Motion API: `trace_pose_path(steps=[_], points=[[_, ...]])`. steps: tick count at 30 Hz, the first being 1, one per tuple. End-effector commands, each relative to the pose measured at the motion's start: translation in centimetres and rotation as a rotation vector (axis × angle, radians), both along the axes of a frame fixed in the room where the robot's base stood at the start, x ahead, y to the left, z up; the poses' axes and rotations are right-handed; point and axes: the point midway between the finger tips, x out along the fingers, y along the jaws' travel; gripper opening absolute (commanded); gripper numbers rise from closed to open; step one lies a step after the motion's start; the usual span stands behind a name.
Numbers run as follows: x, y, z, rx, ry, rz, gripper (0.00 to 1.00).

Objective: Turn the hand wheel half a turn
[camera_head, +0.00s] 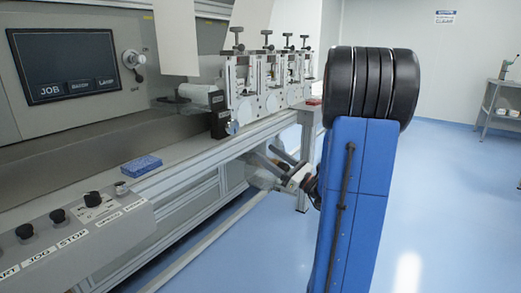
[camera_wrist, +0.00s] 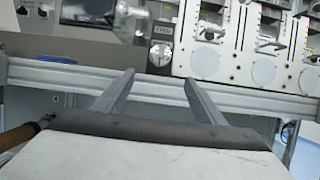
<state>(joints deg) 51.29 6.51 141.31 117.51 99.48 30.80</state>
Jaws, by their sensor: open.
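A small round metal hand wheel (camera_head: 133,60) with a knob sits on the grey machine panel, right of the screen, in the head view. I cannot tell for sure that this is the task's wheel. In the head view my gripper (camera_head: 270,163) is low beside the machine's front rail, well right of and below the wheel, touching nothing that I can make out.
A metal rail (camera_head: 180,180) runs along the machine front. Several clamp units (camera_head: 245,85) with black top knobs stand behind it. A blue box (camera_head: 140,166) lies on the ledge. A button console (camera_head: 85,230) is at lower left. The blue floor (camera_head: 450,220) at right is clear.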

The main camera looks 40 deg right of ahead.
Motion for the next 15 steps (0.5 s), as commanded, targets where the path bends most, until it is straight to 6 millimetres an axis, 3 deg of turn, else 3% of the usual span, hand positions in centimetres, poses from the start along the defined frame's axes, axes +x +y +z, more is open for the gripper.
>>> trace_pose_path(steps=[6, 15], points=[[-1.3, -0.5, -0.6, 0.0, 0.0, -0.001, 0.64], [-1.5, -0.5, -0.7, 0.0, 0.0, 0.001, 0.64]])
